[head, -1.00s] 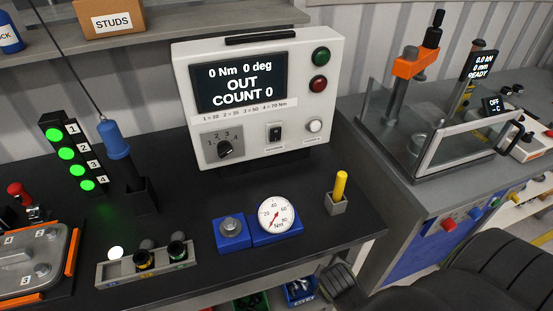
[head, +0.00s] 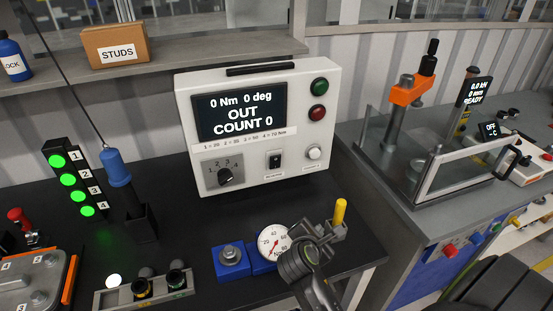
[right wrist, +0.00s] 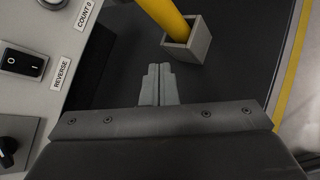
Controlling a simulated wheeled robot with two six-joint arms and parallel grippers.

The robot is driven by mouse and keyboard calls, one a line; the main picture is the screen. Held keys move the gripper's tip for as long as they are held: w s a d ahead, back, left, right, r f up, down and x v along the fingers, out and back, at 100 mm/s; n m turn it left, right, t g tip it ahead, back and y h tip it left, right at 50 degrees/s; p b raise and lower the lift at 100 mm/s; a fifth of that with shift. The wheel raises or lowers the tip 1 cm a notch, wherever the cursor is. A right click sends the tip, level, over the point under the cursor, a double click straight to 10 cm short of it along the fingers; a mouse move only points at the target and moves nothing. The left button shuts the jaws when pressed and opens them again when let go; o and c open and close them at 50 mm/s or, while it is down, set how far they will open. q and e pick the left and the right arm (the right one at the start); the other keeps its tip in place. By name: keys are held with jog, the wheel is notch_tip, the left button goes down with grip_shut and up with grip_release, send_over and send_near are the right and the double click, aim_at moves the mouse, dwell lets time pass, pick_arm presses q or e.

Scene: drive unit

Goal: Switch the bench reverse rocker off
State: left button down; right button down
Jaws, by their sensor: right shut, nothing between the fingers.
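The reverse rocker (head: 274,161) is a small black switch on the front of the white control box (head: 318,144), above a REVERSE label. In the right wrist view the rocker (right wrist: 22,62) is at the left edge, with marks on its black face; which side is pressed I cannot tell. My right gripper (head: 332,228) is over the bench in front of the box, below and right of the rocker and apart from it. In the right wrist view its fingers (right wrist: 158,85) are together and empty. My left gripper is not in view.
A yellow-handled tool (head: 339,212) stands in a grey holder close to my right gripper. A round gauge (head: 272,241) on a blue base is beside it. A black selector knob (head: 225,176) and white COUNT 0 button (head: 313,152) flank the rocker.

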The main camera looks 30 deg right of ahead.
jog(key=w+a+r+n+t+h, duration=0.2)
jog(key=w+a+r+n+h, duration=0.1)
jog(key=w+r+n, duration=0.4)
jog(key=w+n, duration=0.3)
jog(key=n, duration=0.1)
jog(key=shift+r+t, duration=0.2)
jog(key=shift+t, duration=0.1)
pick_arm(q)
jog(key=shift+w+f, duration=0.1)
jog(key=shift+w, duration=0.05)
pick_arm(e)
jog(key=shift+w, duration=0.1)
